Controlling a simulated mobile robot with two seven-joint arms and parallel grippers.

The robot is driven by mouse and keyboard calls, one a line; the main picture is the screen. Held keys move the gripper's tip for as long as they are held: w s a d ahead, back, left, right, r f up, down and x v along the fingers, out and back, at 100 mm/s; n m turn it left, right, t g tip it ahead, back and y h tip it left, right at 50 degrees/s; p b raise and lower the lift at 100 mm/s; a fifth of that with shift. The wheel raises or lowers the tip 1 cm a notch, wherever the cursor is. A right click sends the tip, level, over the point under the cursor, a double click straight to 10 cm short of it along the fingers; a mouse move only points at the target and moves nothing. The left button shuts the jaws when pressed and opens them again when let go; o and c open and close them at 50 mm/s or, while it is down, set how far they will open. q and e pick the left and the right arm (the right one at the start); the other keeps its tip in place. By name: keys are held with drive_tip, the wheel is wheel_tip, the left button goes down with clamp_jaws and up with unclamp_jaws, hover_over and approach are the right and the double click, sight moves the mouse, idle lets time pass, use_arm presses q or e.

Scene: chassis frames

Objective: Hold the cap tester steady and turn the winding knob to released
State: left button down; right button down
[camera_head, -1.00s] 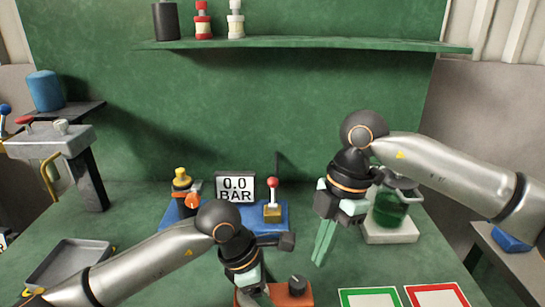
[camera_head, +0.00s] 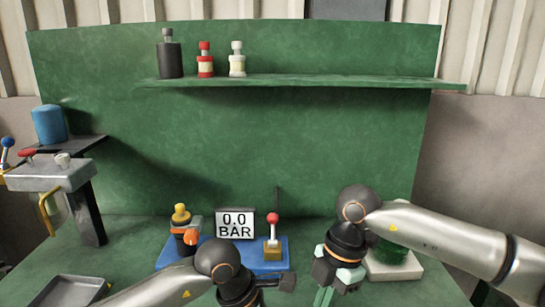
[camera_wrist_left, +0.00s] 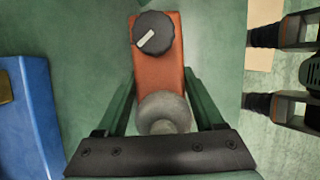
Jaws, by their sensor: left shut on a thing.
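The cap tester (camera_wrist_left: 172,75) is an orange block on the green bench in the left wrist view. Its black ribbed winding knob (camera_wrist_left: 154,33) stands at the far end, with a white mark slanting up to the right. A grey rounded piece (camera_wrist_left: 163,112) sits at the near end. My left gripper (camera_wrist_left: 159,88) is shut on the orange block, one green finger along each side. In the head view the tester is below the picture's edge. My right gripper (camera_head: 323,298) points down at the bottom of the head view, fingertips cut off, to the right of my left gripper.
Behind my left gripper stands a blue base (camera_head: 262,252) with a gauge reading 0.0 BAR (camera_head: 235,223), a red-topped lever (camera_head: 272,228) and a yellow-topped valve (camera_head: 181,220). A jar on a white stand (camera_head: 408,268) is right. A grey tray (camera_head: 68,291) lies left. A shelf (camera_head: 330,81) crosses the back.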

drive_tip(key=shift+a, duration=0.4)
idle(0.4)
drive_tip(key=shift+w+a, duration=0.1)
drive_tip(key=shift+w, duration=0.05)
drive_tip(key=shift+w+a, duration=0.25)
drive_tip(key=shift+w, duration=0.3)
drive_tip(key=shift+w+a, duration=0.1)
drive_tip(key=shift+a, duration=0.25)
idle(0.3)
